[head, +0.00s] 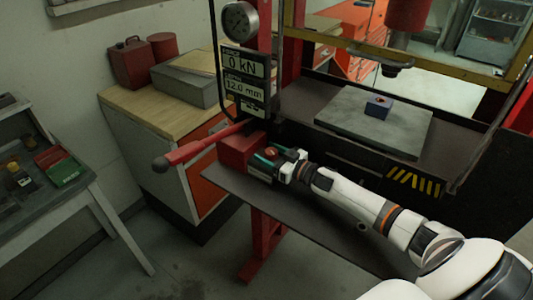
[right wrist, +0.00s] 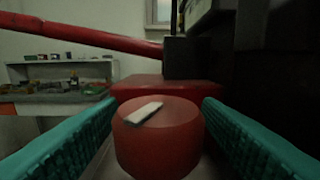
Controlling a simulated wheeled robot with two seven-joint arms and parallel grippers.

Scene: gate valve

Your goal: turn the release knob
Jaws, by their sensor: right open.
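The release knob (right wrist: 158,138) is a red round knob with a white mark on its top. In the right wrist view it sits between the two teal fingers of my right gripper (right wrist: 160,135), with a small gap visible on each side. In the head view the knob (head: 271,152) shows small on the red pump block (head: 240,149) at the press's left side. My right gripper (head: 268,160) is open around it, its arm reaching in from the lower right. My left gripper is not in view.
A red pump lever (head: 205,145) sticks out left from the block. A gauge (head: 240,20) and display panel (head: 244,78) stand above it. A blue block (head: 378,106) rests on the grey press plate (head: 375,130). A wooden-topped cabinet (head: 140,104) stands behind left.

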